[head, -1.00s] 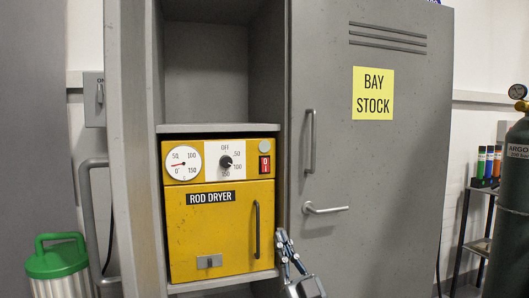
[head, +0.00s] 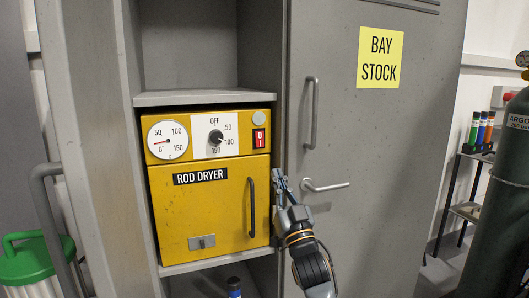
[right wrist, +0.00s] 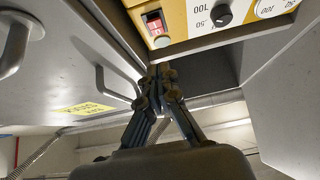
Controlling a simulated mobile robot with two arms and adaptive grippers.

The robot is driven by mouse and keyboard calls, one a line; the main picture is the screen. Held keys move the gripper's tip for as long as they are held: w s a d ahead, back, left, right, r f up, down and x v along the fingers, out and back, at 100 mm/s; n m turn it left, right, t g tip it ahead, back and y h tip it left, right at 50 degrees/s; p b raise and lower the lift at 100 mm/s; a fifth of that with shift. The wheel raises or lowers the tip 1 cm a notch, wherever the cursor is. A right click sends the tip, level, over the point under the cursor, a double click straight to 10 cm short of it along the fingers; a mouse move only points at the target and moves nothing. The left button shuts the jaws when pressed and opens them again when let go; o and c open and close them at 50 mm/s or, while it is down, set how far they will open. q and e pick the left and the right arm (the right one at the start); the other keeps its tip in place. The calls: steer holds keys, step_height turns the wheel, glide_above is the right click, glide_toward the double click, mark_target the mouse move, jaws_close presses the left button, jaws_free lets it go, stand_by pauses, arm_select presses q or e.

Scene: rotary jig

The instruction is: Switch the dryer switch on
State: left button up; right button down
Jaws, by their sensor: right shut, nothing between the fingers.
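The yellow rod dryer (head: 206,210) sits on a shelf in the open grey locker. Its red rocker switch (head: 259,138) is at the right end of the control panel, below a pale round lamp (head: 259,118). I cannot tell which side of the rocker is pressed. The switch also shows at the top of the right wrist view (right wrist: 155,23), upside down. My right gripper (head: 280,175) is shut and empty, pointing up beside the dryer's right edge, below the switch and apart from it. Its closed fingertips show in the right wrist view (right wrist: 162,73). My left gripper is not in view.
The dryer's door handle (head: 252,207) is just left of my right gripper. The closed locker door with a lever handle (head: 325,186) and a bar handle (head: 311,115) is to the right. A gas cylinder (head: 500,200) stands far right, a green-lidded bin (head: 38,262) far left.

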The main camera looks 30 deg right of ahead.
mark_target(261, 141)
steer(key=shift+w+d+r+p, duration=0.4)
steer(key=shift+w+r, duration=0.25)
steer(key=shift+w, duration=1)
steer(key=shift+w+d+r+p, duration=0.35)
steer(key=shift+w+r, duration=0.35)
steer(key=shift+w, duration=0.9)
steer(key=shift+w+d+r+p, duration=0.3)
steer(key=shift+w+d+r, duration=0.25)
steer(key=shift+w, duration=1.1)
steer(key=shift+a+r, duration=0.1)
